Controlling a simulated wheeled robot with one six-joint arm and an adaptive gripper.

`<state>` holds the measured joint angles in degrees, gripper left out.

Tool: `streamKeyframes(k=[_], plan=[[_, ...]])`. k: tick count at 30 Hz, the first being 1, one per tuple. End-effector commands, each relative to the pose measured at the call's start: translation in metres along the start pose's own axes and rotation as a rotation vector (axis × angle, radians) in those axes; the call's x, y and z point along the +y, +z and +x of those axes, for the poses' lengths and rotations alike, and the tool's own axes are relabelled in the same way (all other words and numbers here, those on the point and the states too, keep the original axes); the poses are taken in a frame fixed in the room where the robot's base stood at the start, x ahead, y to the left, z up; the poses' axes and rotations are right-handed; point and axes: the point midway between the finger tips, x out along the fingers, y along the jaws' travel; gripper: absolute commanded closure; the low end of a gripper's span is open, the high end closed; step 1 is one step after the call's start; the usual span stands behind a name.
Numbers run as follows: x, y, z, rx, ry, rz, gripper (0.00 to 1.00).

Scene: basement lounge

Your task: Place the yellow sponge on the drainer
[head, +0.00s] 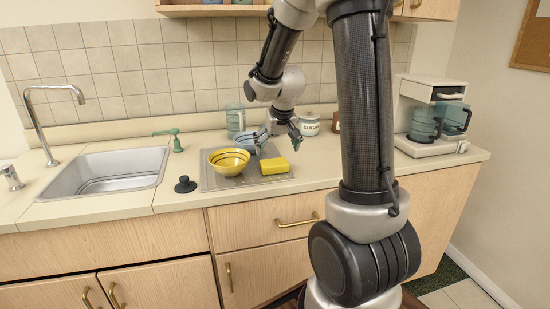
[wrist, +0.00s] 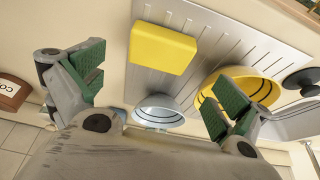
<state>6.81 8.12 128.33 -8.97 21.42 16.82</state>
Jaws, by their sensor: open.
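The yellow sponge (head: 274,167) lies flat on the right part of the grey ribbed drainer (head: 215,183). In the wrist view the sponge (wrist: 163,48) rests on the drainer (wrist: 222,45) near its edge, apart from my fingers. My gripper (head: 277,134) is above the back of the drainer, behind the sponge in the head view. In the wrist view my gripper (wrist: 157,90) is open, its green-padded fingers wide apart with nothing between them. The drainer's back is partly hidden by the bowls and my gripper.
A yellow bowl (head: 229,161) and a blue bowl (head: 244,137) stand on the drainer beside the sponge. A black stopper (head: 185,184) sits left of them, near the sink (head: 108,172). A sugar jar (head: 309,124) and coffee maker (head: 432,118) stand right. The counter right of the sponge is clear.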

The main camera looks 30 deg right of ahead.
Motion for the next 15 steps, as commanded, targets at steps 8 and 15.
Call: streamKeyframes(k=[8,15], plan=[[0.000,0.000,-0.042,0.001,0.000,-0.001,0.00],[-0.002,0.040,-0.106,0.005,-0.016,-0.051,0.00]])
